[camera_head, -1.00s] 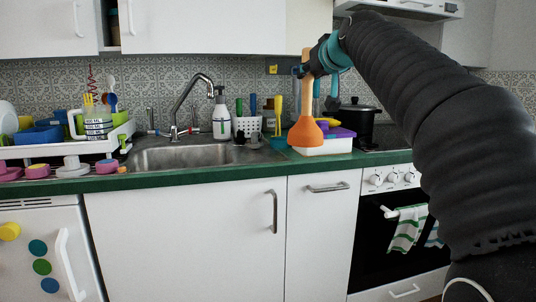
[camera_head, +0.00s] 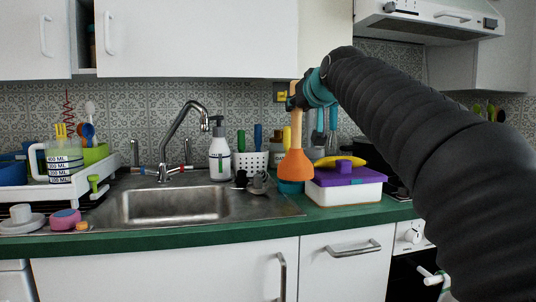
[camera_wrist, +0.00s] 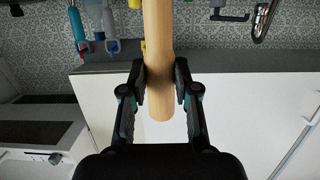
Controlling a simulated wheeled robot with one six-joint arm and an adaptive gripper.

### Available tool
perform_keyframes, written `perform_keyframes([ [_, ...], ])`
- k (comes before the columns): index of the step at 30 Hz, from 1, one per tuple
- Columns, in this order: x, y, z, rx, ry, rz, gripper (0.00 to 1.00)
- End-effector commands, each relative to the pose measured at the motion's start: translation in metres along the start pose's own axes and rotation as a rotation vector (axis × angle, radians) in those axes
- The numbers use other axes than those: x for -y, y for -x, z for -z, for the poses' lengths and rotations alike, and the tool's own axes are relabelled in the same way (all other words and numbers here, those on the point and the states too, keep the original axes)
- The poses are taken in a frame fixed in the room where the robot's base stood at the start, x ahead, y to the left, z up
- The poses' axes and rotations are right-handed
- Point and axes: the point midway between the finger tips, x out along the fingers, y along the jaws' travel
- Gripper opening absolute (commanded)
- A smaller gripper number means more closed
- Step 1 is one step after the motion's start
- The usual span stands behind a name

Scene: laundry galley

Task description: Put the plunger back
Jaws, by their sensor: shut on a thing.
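The plunger has an orange rubber cup (camera_head: 295,166) and a light wooden handle (camera_head: 296,125). It hangs upright, cup down, in front of the counter's back part, to the right of the sink. My gripper (camera_head: 298,96) is shut on the upper part of the handle. In the wrist view my gripper (camera_wrist: 160,85) has one finger on each side of the wooden handle (camera_wrist: 158,45), whose near end sticks out between the fingers. The cup is out of sight there. In the head view a teal round thing (camera_head: 290,187) shows just below the cup; I cannot tell whether they touch.
A white box with a purple lid (camera_head: 345,184) stands right of the plunger, a yellow banana-like thing on it. A white perforated cup (camera_head: 250,161), a soap bottle (camera_head: 220,150) and the sink (camera_head: 175,204) are to the left. The green counter edge (camera_head: 200,234) runs in front.

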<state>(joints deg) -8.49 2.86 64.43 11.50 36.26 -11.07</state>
Motion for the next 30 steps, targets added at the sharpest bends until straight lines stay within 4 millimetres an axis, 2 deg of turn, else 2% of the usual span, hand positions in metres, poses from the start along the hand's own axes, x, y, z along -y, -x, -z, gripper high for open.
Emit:
perform_keyframes([
  [1, 0.012, -0.004, -0.006, 0.001, 0.002, 0.004, 0.0],
  [6, 0.043, -0.018, -0.023, 0.001, 0.002, 0.004, 0.0],
  [12, 0.068, -0.028, -0.035, 0.0, 0.0, 0.003, 0.0],
  [17, 0.072, -0.031, -0.043, -0.001, 0.0, 0.004, 0.0],
  [24, 0.072, -0.038, -0.073, 0.0, 0.001, 0.003, 0.0],
  [30, 0.072, -0.039, -0.076, -0.003, 0.0, 0.003, 0.0],
])
